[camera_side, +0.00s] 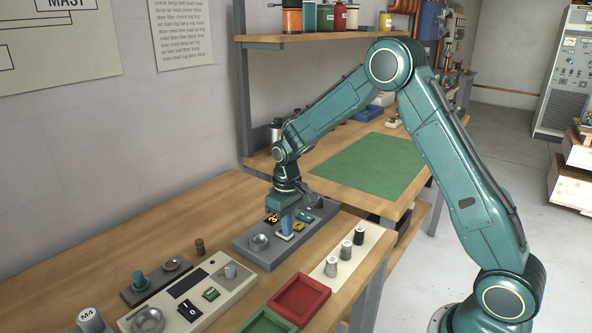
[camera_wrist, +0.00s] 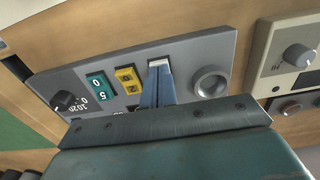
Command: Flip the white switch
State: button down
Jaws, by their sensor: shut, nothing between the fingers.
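The white switch (camera_wrist: 158,62) sits on a grey panel (camera_wrist: 190,52), between a yellow switch (camera_wrist: 127,79) and a round metal cup (camera_wrist: 210,82). In the side view only a pale edge of the white switch (camera_side: 284,237) shows below my fingers. My gripper (camera_wrist: 161,75) points down with its blue fingers shut and empty, the tips right at the white switch and covering part of it. In the side view my gripper (camera_side: 286,232) is low over the panel. I cannot tell whether the tips touch the switch or which way it is tilted.
A teal switch (camera_wrist: 100,85) and a black knob (camera_wrist: 65,100) are on the same panel. A beige panel (camera_side: 205,300) with a black rocker, red tray (camera_side: 299,299) and green tray (camera_side: 266,325) lie nearer the camera. Upright cylinders (camera_side: 345,251) stand right of the grey panel.

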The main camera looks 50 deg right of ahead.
jog(key=shift+r, duration=0.1)
notch_tip(320, 180, up, 7)
dwell(1.2)
jog(key=s+a+r+t, duration=0.3)
jog(key=s+r, duration=1)
jog(key=s+a+t, duration=0.2)
jog(key=s, duration=1.4)
jog(key=shift+a+r+t, duration=0.25)
jog(key=shift+r+t, duration=0.05)
jog(key=shift+r, duration=0.15)
